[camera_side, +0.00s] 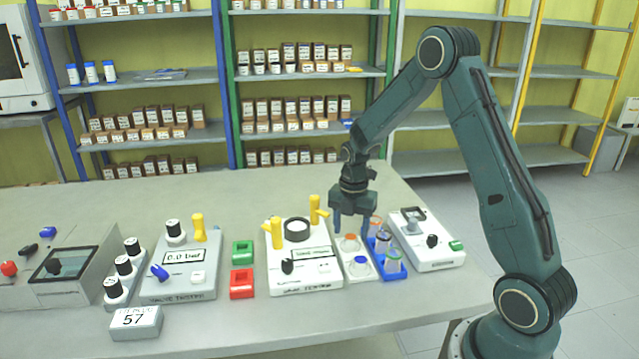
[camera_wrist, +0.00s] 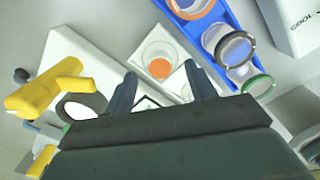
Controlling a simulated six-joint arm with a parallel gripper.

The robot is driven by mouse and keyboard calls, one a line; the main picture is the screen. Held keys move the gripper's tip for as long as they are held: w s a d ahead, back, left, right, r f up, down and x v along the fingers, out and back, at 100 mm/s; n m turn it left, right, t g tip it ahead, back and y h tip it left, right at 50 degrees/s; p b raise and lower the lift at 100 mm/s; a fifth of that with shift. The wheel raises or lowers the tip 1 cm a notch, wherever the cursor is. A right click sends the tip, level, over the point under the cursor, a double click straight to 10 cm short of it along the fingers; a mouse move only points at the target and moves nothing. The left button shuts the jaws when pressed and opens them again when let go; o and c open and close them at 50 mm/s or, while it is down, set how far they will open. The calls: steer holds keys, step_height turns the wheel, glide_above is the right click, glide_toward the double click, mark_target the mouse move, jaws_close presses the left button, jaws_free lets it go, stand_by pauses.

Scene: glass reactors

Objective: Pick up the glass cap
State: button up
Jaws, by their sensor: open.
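A white tray (camera_side: 357,272) holds clear round glass pieces, one over an orange disc (camera_side: 350,243) and one over a blue disc (camera_side: 361,261); these look like glass caps. In the wrist view the piece with the orange disc (camera_wrist: 159,68) lies just beyond my fingertips, between them in the picture. My gripper (camera_side: 351,228) points down above the back of this tray. In the wrist view its two fingers (camera_wrist: 161,80) are spread and empty. I cannot tell its exact height above the tray.
A blue rack (camera_side: 402,275) with several glass vessels stands close right of the white tray, and a white device (camera_side: 430,245) beyond it. A white device with yellow handles (camera_side: 304,275) stands close on the left. Green (camera_side: 242,252) and red (camera_side: 242,284) blocks lie farther left.

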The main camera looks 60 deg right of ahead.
steer(key=shift+f, duration=1.25)
steer(key=c, duration=1)
